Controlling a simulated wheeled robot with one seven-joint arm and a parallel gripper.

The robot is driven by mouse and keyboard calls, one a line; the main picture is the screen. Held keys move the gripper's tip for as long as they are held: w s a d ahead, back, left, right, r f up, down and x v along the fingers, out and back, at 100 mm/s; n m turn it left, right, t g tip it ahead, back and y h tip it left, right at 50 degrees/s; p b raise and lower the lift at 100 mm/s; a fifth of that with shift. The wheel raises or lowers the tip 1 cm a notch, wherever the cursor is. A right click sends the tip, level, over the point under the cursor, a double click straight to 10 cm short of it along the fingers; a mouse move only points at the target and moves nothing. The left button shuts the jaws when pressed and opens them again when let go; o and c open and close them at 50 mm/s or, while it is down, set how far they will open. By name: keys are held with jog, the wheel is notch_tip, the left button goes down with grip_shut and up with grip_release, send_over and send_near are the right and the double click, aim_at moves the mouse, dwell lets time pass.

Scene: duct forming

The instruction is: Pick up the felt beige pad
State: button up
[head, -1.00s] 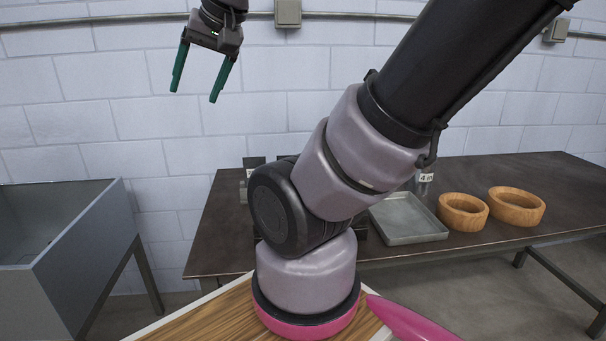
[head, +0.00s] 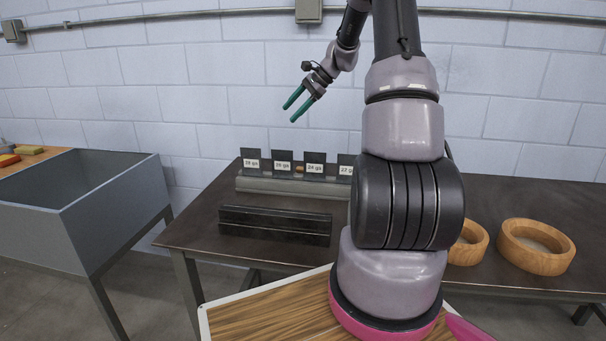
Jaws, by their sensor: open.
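My gripper (head: 289,114) is in the air above the dark table, in front of the block wall. Its two green fingers are apart with nothing between them, and they point down and left. I cannot make out the felt beige pad for certain. A small tan object (head: 299,169) sits among the number cards at the back of the table, too small to identify. A yellowish flat item (head: 30,150) lies on a wooden surface at the far left, well away from my gripper. My arm hides part of the table.
The dark table (head: 190,226) carries a black slotted bar (head: 275,225), a grey rail (head: 290,186) with cards, and two wooden bowls, one (head: 537,246) fully visible. A grey open bin (head: 110,215) stands left of the table. A red item (head: 9,160) lies beyond it.

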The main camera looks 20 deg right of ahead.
jog(key=w+d+f+m+t+y, duration=0.2)
jog(key=w+d+f+m, duration=0.35)
jog(key=d+f, duration=0.55)
jog(key=m+t+y, duration=0.1)
jog(key=m+t, duration=0.1)
jog(key=m, duration=0.2)
send_near(302, 171)
jog(key=shift+w+d+r, duration=0.3)
jog(key=shift+d+r, duration=0.1)
jog(key=shift+r, duration=0.25)
jog(key=shift+w+a+f+t, duration=0.1)
jog(key=shift+a+f+t, duration=0.05)
jog(key=shift+f+t, duration=0.15)
jog(key=x, duration=0.4)
jog(key=shift+w+a+f, duration=0.15)
jog(key=shift+a, duration=0.05)
jog(key=x, duration=0.5)
jog(key=shift+w+f, duration=0.25)
jog(key=shift+f, duration=0.05)
grip_shut()
